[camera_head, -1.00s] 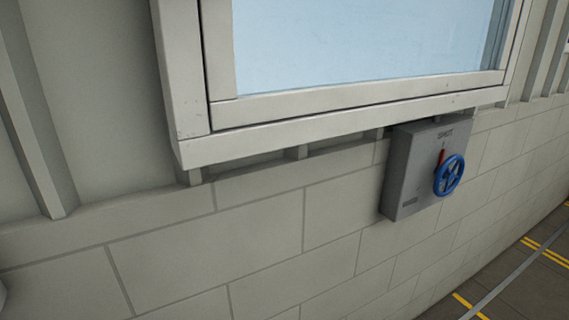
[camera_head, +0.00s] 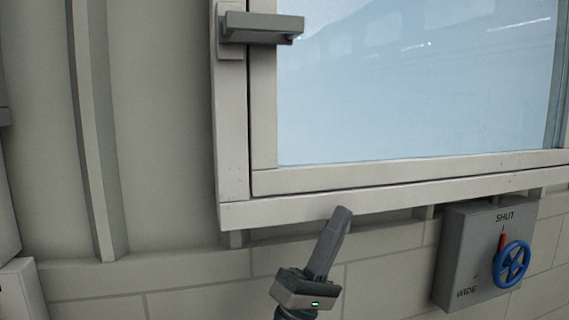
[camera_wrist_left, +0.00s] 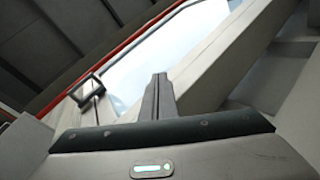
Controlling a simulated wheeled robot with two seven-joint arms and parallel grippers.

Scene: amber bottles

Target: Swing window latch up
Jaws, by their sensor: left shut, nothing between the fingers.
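The window latch (camera_head: 262,27) is a grey bar on a pale mounting plate at the upper left of the window frame in the head view. Its handle lies roughly level, pointing right over the glass. The window (camera_head: 415,80) has a pale frame and bluish glass. My left gripper (camera_head: 341,214) is shut and empty, pointing up in front of the bottom frame rail, below and to the right of the latch, apart from it. In the left wrist view its closed fingers (camera_wrist_left: 158,98) stand against the frame and glass. My right gripper is not in view.
A grey box (camera_head: 465,245) marked SHUT and WIDE, with a blue handwheel (camera_head: 511,264) and red pointer, is mounted below the window at right. A vertical wall rib (camera_head: 97,150) stands left of the window. The space between gripper and latch looks clear.

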